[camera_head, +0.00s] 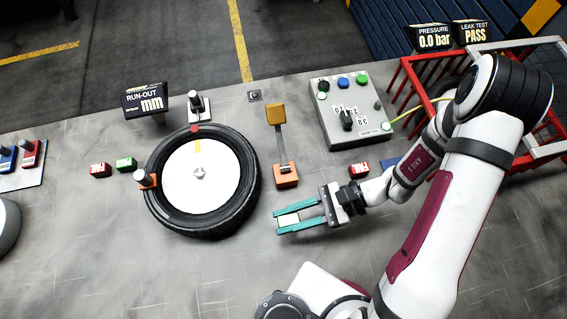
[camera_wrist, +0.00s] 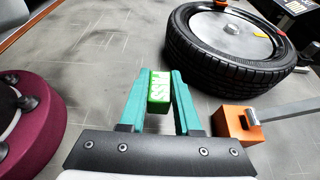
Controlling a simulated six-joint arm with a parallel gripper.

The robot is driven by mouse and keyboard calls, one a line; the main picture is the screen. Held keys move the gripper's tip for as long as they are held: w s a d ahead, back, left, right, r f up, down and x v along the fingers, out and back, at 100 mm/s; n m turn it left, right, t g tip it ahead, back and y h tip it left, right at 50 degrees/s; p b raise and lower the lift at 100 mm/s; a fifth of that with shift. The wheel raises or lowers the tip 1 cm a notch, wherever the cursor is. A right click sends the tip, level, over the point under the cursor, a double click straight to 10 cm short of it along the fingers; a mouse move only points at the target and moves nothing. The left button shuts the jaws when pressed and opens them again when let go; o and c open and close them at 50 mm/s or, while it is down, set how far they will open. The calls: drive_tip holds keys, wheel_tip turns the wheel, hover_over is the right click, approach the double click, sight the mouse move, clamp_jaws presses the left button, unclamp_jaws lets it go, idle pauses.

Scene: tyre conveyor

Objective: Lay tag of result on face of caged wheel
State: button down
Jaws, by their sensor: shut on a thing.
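My gripper (camera_head: 277,221) is shut on a green tag (camera_wrist: 158,88) lettered PASS, held between its teal fingers over the bench. In the head view little of the tag can be made out between the fingers. The caged wheel (camera_head: 448,86) stands in the red cage (camera_head: 405,75) at the upper right; only part of its dark tyre shows, and my arm and the cage bars hide its face. My gripper is well to the left of the cage. The leak test display (camera_head: 474,34) reads PASS, and the pressure display (camera_head: 433,39) reads 0.0 bar.
A wheel with a white disc (camera_head: 185,175) lies left of my gripper. An orange block with a lever (camera_head: 286,176) stands just behind it.

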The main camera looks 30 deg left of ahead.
sight(282, 224)
drive_tip(key=f, duration=0.3)
drive_tip(key=a+f, duration=0.1)
drive_tip(key=f, duration=0.1)
drive_tip(key=shift+s+a, duration=0.1)
drive_tip(key=shift+s, duration=0.25)
drive_tip(key=c, duration=0.6)
unclamp_jaws()
